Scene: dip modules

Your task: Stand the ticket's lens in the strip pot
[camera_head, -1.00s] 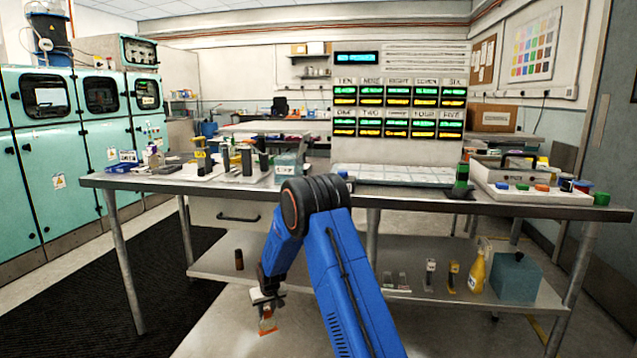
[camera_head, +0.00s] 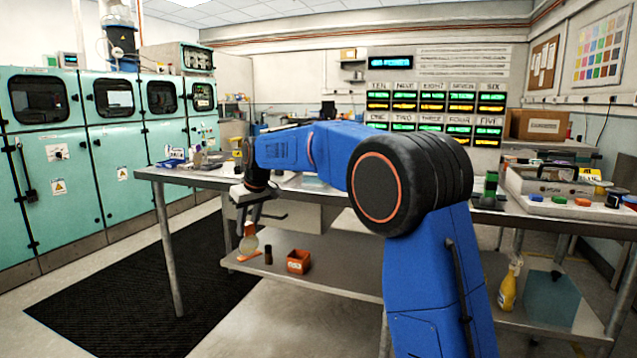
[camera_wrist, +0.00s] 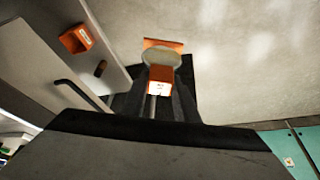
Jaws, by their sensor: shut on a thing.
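My gripper (camera_head: 248,218) is shut on a lens with a labelled orange block at its top. The round, pale lens (camera_head: 249,243) hangs below the fingers, with a flat orange piece at its lower edge. It is in the air in front of the bench's left part, below the tabletop. In the wrist view the lens (camera_wrist: 161,57) shows beyond the orange block (camera_wrist: 160,80), between the dark fingers. An open orange box (camera_head: 298,262) with a white label stands on the lower shelf, right of the lens; it also shows in the wrist view (camera_wrist: 76,39). I cannot tell which container is the strip pot.
A small dark bottle (camera_head: 268,255) stands left of the orange box on the lower shelf (camera_head: 345,278). The tabletop (camera_head: 205,176) is above, its items partly hidden by my arm. A yellow spray bottle (camera_head: 508,288) stands at right. The black floor mat (camera_head: 140,285) is clear.

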